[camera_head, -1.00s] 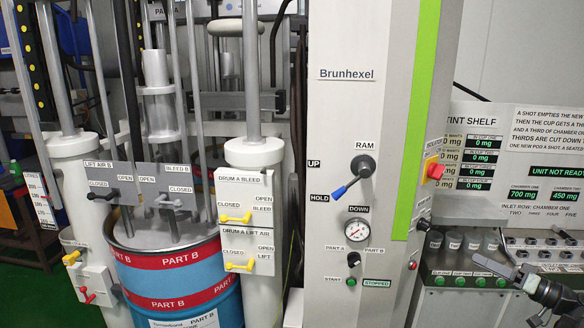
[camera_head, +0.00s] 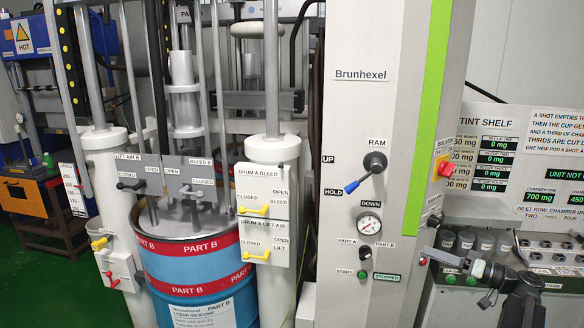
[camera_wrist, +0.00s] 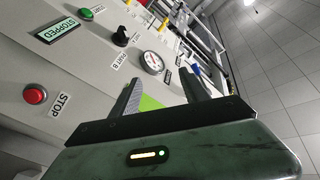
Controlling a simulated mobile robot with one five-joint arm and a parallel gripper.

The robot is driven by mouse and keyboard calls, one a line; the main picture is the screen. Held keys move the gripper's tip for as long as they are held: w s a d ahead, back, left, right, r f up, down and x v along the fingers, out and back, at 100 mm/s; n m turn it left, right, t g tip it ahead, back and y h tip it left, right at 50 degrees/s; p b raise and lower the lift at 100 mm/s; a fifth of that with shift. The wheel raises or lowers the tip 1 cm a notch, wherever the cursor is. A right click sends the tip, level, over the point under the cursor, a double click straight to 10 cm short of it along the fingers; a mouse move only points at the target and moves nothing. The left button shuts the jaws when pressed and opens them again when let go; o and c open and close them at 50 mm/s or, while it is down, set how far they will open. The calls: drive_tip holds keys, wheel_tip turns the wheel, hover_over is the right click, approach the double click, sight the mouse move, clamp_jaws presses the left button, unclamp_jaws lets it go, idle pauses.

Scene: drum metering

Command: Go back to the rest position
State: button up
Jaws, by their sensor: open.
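My gripper (camera_head: 430,256) is at the lower right of the head view, in front of the right side of the Brunhexel cabinet (camera_head: 378,120). In the wrist view my gripper (camera_wrist: 165,92) shows two dark fingers spread apart with nothing between them. The cabinet front lies beyond the fingers, with the pressure gauge (camera_wrist: 152,62), a black selector knob (camera_wrist: 122,37), a green start button (camera_wrist: 86,14) and a red stop button (camera_wrist: 35,96). In the head view the ram lever (camera_head: 365,176) has its blue tip pointing down-left, near the HOLD label.
A blue PART B drum (camera_head: 190,270) with red bands stands at left between white columns, with yellow and red valve handles near it. The tint shelf (camera_head: 525,165) with small cups (camera_head: 466,243) is at right, behind my arm. Green floor is clear at lower left.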

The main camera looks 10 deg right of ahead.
drive_tip(key=w+a+f+n+g+y, duration=0.1)
drive_tip(key=w+a+f+n+g, duration=0.15)
drive_tip(key=a, duration=0.75)
drive_tip(key=w+a+f+n+g+y, duration=0.1)
drive_tip(key=w+a+f+g, duration=0.2)
drive_tip(key=a, duration=0.6)
drive_tip(key=a+f+g+h, duration=0.2)
drive_tip(key=a+f+g, duration=0.15)
drive_tip(key=a, duration=0.65)
drive_tip(key=a+f+g+h, duration=0.15)
drive_tip(key=a+f, duration=0.25)
drive_tip(key=a, duration=0.6)
drive_tip(key=s+a+f+g+h, duration=0.3)
drive_tip(key=s+a+f+h, duration=0.4)
drive_tip(key=f, duration=0.4)
drive_tip(key=s+d+f+m+h, duration=0.1)
drive_tip(key=d+m+h, duration=0.3)
drive_tip(key=d, duration=0.6)
drive_tip(key=shift+f+m+h, duration=0.15)
drive_tip(key=shift+m+h, duration=0.2)
drive_tip(key=shift+m, duration=0.1)
